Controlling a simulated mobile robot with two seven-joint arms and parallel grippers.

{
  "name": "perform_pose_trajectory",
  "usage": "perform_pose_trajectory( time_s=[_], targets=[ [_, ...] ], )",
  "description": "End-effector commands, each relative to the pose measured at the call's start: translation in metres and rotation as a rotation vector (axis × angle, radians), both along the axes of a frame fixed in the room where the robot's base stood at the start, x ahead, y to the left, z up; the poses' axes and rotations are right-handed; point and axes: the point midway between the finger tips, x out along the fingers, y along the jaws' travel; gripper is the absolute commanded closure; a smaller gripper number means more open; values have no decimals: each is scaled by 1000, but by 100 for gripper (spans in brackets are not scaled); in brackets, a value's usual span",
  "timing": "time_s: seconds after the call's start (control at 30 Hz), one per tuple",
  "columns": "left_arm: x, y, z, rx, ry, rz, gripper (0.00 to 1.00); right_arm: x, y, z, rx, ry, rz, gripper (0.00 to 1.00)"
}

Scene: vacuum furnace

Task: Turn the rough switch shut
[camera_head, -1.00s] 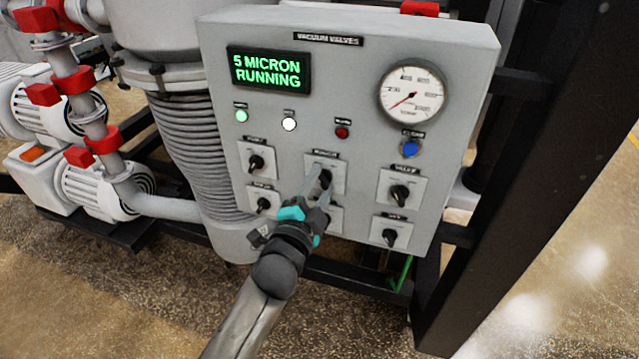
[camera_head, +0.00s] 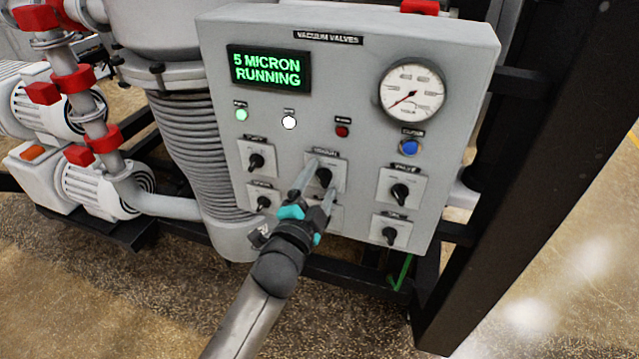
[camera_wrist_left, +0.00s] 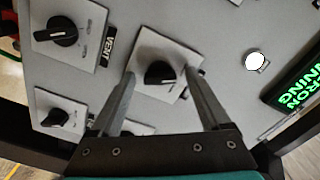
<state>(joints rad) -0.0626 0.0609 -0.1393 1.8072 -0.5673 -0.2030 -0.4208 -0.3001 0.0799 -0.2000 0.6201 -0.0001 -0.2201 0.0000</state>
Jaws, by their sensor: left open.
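The rough switch, a black knob on a pale square plate, is the upper middle knob of the grey panel (camera_head: 355,65); its small label is blurred. The knob (camera_head: 325,177) shows between the fingers. My left gripper (camera_head: 322,172) is open, with its two fingers spread on either side of the knob. In the left wrist view the knob (camera_wrist_left: 160,74) sits between the fingertips of the gripper (camera_wrist_left: 160,77), with gaps on both sides. How deep the fingertips reach around it is hard to tell. My right gripper is not in view.
Other knobs surround it: the vent knob (camera_wrist_left: 57,32), a lower right knob (camera_head: 390,236) and two on the left (camera_head: 256,162). The display (camera_head: 268,70) reads "5 MICRON RUNNING". A gauge (camera_head: 411,91) and a blue button (camera_head: 410,147) are at upper right. A dark frame post stands at right.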

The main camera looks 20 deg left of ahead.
Motion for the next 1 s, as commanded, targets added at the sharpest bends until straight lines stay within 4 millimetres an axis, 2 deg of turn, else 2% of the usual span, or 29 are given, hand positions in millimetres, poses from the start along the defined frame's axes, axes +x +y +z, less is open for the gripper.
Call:
perform_pose_trajectory(
  time_s=[0.17, 0.37, 1.0],
  targets=[
    [-1, 0, 0, 1, 0, 0, 20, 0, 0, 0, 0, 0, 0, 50],
    [-19, 1, -1, 1, 1, 0, 20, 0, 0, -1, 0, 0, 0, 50],
    [-119, 4, -2, 0, 3, 2, 20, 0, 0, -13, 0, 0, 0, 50]
  ],
)
